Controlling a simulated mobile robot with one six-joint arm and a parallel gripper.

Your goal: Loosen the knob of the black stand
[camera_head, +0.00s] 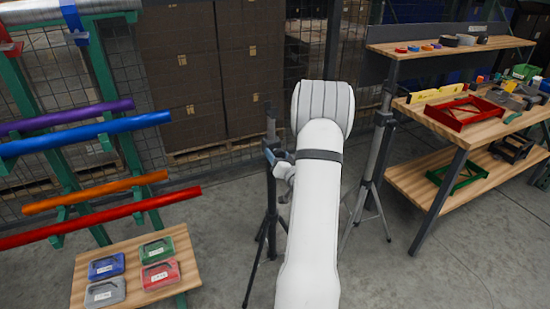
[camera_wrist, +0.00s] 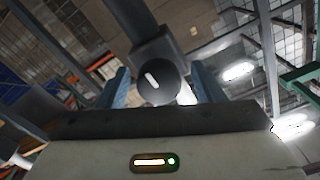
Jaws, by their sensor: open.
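The black stand (camera_head: 270,205) is a dark tripod, upright on the floor left of my white arm, which hides part of it. Its round black knob (camera_wrist: 158,82) shows in the wrist view, with a short white mark tilted slightly left of upright. A dark square post (camera_wrist: 130,25) rises behind the knob. My gripper (camera_wrist: 160,72) is open, with one blue finger on each side of the knob and a visible gap on both sides. In the head view my gripper (camera_head: 274,155) is small beside the stand's upper part, and the knob cannot be made out.
A grey tripod stand (camera_head: 378,155) stands close on the right of my arm. A wooden workbench (camera_head: 425,112) with trays and tools is farther right. A rack holding coloured tubes (camera_head: 95,132) and a small table (camera_head: 190,262) with several cases are at left.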

